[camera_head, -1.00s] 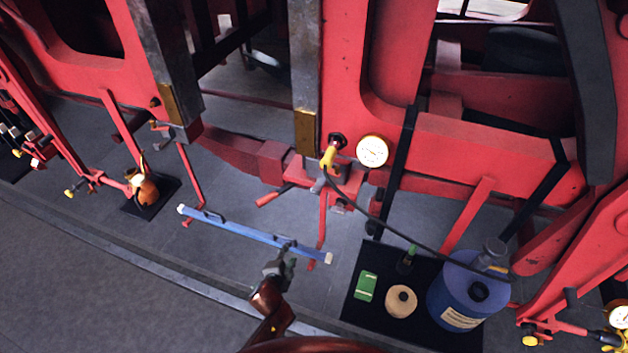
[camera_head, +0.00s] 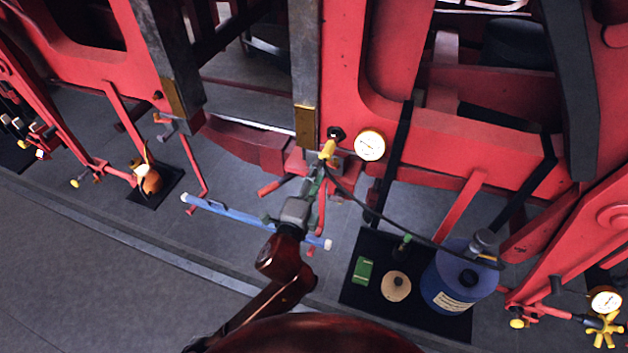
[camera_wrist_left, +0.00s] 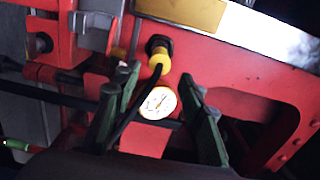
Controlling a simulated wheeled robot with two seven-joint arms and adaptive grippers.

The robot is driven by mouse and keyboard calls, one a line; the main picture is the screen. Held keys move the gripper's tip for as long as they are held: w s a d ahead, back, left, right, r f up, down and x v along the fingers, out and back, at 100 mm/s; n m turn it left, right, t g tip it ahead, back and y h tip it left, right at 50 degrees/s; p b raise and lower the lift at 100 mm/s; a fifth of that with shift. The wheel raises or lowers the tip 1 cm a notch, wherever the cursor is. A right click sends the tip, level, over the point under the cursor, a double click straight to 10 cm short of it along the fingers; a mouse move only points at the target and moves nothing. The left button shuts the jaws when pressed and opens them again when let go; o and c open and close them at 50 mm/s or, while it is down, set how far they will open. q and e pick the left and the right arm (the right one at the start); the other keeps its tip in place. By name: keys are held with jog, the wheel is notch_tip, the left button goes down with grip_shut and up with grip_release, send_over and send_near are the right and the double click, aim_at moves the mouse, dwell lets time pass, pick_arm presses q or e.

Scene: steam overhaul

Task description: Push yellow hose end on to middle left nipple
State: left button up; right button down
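The yellow hose end (camera_head: 327,150) hangs at the black nipple (camera_head: 336,132) on the red frame, tilted down to the left, left of a white gauge. In the left wrist view, the yellow hose end (camera_wrist_left: 159,62) is directly below the black nipple (camera_wrist_left: 157,44); I cannot tell how far it is pushed on. My left gripper (camera_head: 318,174) is just below the hose end. In the left wrist view, my left gripper (camera_wrist_left: 158,77) has its fingers apart, with the hose end beyond the gap between the tips. My right gripper is not in view.
The black hose (camera_head: 372,217) runs down to a blue canister (camera_head: 457,280) on a black mat (camera_head: 358,296). The white gauge (camera_head: 370,145) is close right of the nipple. A blue bar (camera_head: 232,214) lies behind my left arm. Red clamp parts (camera_head: 296,163) flank the gripper.

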aim_at(325, 159)
pick_arm(q)
jog(key=shift+x, duration=3.55)
jog(key=shift+f, duration=0.1)
jog(key=shift+c, duration=0.5)
grip_shut()
jog(key=shift+s, duration=0.2)
